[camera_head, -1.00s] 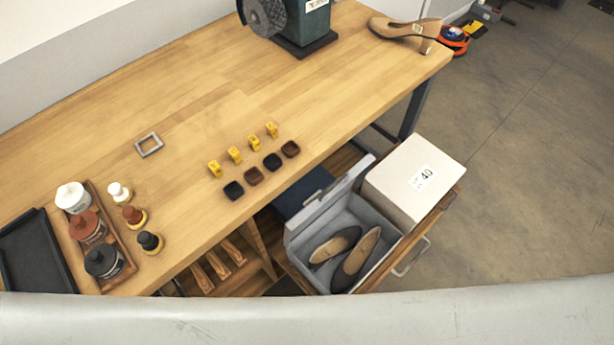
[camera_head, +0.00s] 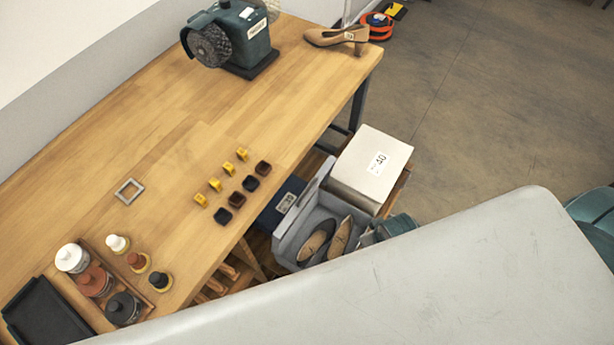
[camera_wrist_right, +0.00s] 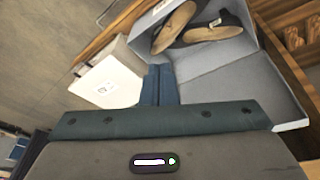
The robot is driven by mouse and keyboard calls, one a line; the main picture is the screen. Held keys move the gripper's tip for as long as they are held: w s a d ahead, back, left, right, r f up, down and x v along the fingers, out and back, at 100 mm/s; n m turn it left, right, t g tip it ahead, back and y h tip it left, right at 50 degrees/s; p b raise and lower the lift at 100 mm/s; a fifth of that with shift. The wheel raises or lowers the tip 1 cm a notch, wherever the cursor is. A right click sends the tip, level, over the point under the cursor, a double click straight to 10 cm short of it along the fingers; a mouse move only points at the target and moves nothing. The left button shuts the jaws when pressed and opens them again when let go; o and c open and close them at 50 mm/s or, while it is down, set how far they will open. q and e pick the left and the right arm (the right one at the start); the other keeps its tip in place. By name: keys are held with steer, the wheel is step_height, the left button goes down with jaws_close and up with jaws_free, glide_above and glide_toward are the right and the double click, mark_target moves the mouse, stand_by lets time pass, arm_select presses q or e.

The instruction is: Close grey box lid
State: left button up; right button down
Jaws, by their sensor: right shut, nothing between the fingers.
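The grey box (camera_head: 284,246) sits in the pulled-out drawer below the table edge, with a pair of dark shoes with tan insoles (camera_head: 328,239) inside. Its lid (camera_head: 310,198) stands open along the side nearest the table. In the right wrist view the lid (camera_wrist_right: 240,92) is a broad grey panel below the shoes (camera_wrist_right: 195,28). My right gripper (camera_head: 372,234) is shut and empty at the right side of the box. In its wrist view the right gripper's fingers (camera_wrist_right: 160,72) are together beside the lid; contact cannot be told. My left gripper is not in view.
A white box (camera_head: 372,168) labelled 40 stands right beside the grey box. A dark blue box (camera_head: 277,206) lies behind the lid under the table (camera_head: 150,150). Ink bottles, small blocks and a grinder (camera_head: 237,40) are on the tabletop. Open floor lies right.

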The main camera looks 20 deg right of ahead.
step_height(320, 180, up, 8)
steer(key=w+a+n+p, duration=0.1)
steer(key=w+a+p, duration=0.1)
steer(key=n+t+y+p, duration=0.1)
steer(key=n+t+y, duration=0.2)
steer(key=n+y, duration=0.25)
glide_toward(309, 188)
steer(key=x, duration=0.2)
steer(key=p+x, duration=0.1)
steer(key=x, duration=0.2)
steer(key=w+r+p+x, duration=0.1)
steer(key=x, duration=0.1)
steer(key=shift+w+a+f, duration=0.1)
steer(key=shift+w+a, duration=0.1)
steer(key=shift+a, duration=0.3)
steer(key=shift+w+a+f+p, duration=0.2)
steer(key=shift+w+f+p, duration=0.1)
steer(key=shift+f, duration=0.25)
